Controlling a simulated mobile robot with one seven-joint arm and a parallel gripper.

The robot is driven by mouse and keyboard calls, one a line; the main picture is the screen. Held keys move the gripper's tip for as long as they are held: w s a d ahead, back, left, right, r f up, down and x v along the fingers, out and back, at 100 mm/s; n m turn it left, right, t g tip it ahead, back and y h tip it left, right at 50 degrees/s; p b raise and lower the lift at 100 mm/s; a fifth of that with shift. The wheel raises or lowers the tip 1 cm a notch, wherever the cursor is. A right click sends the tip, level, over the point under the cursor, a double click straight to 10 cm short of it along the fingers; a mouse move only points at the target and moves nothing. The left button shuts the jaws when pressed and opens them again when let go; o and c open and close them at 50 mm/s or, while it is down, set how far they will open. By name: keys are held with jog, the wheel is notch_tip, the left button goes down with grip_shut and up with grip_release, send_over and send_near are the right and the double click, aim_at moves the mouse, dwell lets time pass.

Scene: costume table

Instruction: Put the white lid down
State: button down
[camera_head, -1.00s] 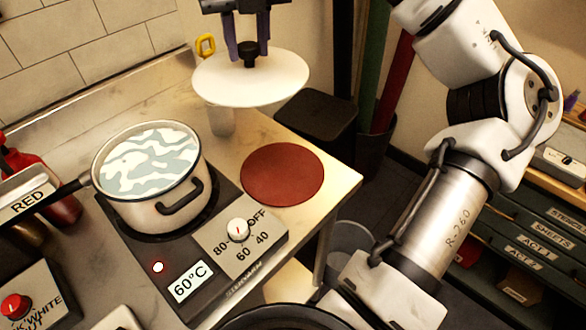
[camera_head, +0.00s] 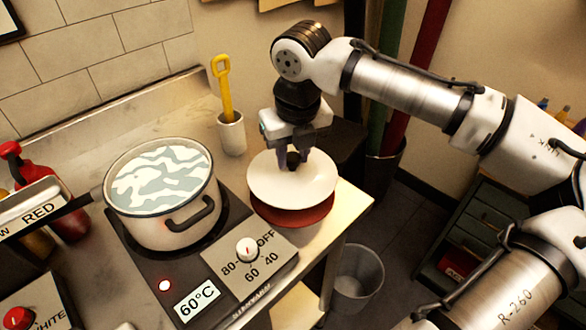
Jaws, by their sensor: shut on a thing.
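The white lid (camera_head: 291,189) is a flat round disc with a dark knob in its middle. My gripper (camera_head: 293,162) is shut on that knob from above. The lid is over the round red mat (camera_head: 297,218), covering most of it.
A cup (camera_head: 231,133) with a yellow-handled tool stands behind. The counter's right edge is close to the mat, with a bin (camera_head: 357,277) below.

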aim_at(293, 166)
jog(key=shift+f, duration=2.25)
jog(key=shift+f, duration=0.1)
jog(key=c, duration=1.1)
grip_release()
jog(key=r, duration=0.4)
jog(key=s+r, duration=0.1)
jog(key=r, duration=0.7)
jog(key=shift+s+d, duration=0.35)
